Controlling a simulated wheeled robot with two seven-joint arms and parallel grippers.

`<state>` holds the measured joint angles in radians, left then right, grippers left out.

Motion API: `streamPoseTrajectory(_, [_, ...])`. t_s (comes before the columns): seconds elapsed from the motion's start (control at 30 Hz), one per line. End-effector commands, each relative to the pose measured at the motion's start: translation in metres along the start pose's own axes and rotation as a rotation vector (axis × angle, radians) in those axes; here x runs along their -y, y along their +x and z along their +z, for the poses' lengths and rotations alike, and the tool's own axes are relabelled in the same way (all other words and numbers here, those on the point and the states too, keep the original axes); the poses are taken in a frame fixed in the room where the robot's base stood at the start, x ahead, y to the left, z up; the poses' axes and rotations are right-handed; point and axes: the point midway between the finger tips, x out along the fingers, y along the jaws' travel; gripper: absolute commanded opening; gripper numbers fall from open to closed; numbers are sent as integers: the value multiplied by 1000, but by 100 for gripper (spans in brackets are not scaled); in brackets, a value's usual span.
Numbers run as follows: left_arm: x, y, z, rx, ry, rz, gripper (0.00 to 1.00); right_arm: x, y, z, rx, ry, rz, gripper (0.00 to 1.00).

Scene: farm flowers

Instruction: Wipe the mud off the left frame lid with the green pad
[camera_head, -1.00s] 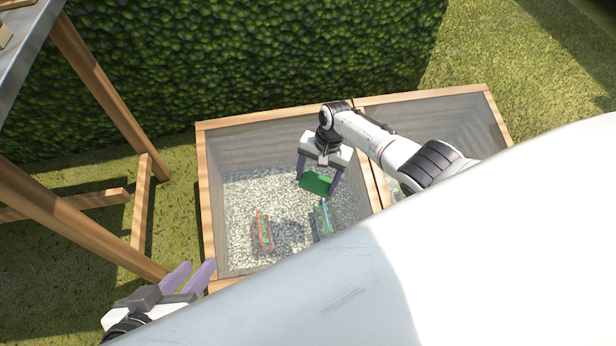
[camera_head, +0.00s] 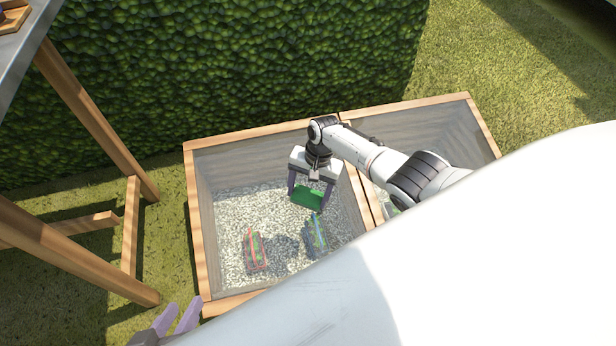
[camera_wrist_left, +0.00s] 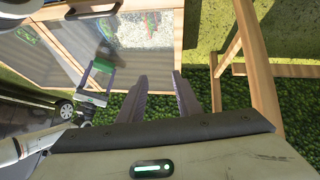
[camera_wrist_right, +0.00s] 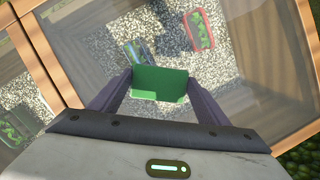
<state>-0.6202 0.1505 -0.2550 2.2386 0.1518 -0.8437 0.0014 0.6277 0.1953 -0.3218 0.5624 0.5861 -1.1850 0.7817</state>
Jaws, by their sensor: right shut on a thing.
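The left frame (camera_head: 196,250) is a wooden-edged box with a clear lid (camera_head: 235,165), through which pale gravel shows. My right gripper (camera_head: 310,196) is shut on the green pad (camera_head: 307,197) over the right half of this lid. The pad also fills the space between the fingers in the right wrist view (camera_wrist_right: 160,82). I cannot tell whether it touches the glass. A dark patch (camera_wrist_right: 172,35) shows beyond the pad; whether it is mud or shadow is unclear. My left gripper (camera_head: 178,318) is open and empty, outside the frame at lower left; its fingers stand apart in the left wrist view (camera_wrist_left: 161,90).
A red-edged planter (camera_head: 254,250) and a blue-edged planter (camera_head: 315,236) show through the lid. The right frame (camera_head: 440,130) adjoins it. A wooden-legged table (camera_head: 95,120) stands at left and a green hedge (camera_head: 250,70) behind. My white body hides the lower right.

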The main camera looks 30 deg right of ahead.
Motion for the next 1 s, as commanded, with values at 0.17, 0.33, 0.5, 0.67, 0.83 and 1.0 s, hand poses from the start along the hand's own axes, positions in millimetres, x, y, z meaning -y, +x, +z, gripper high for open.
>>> streamPoseTrajectory(0.17, [5,-22,-8,-57,-30,-36,31,1,-22,7,1,0,0,45])
streamPoseTrajectory(0.33, [10,-38,-12,-111,-47,-68,31,0,-37,12,1,-1,1,45])
streamPoseTrajectory(0.5, [12,-47,-18,-105,-29,-81,31,1,-53,17,0,-1,0,45])
streamPoseTrajectory(0.67, [14,-50,-17,-101,-20,-88,31,0,-58,20,1,0,0,45])
streamPoseTrajectory(0.83, [15,-48,-16,-101,-18,-89,31,0,-56,20,0,0,0,45])
streamPoseTrajectory(1.0, [14,-49,-16,-101,-19,-89,31,0,-57,20,0,0,0,45])
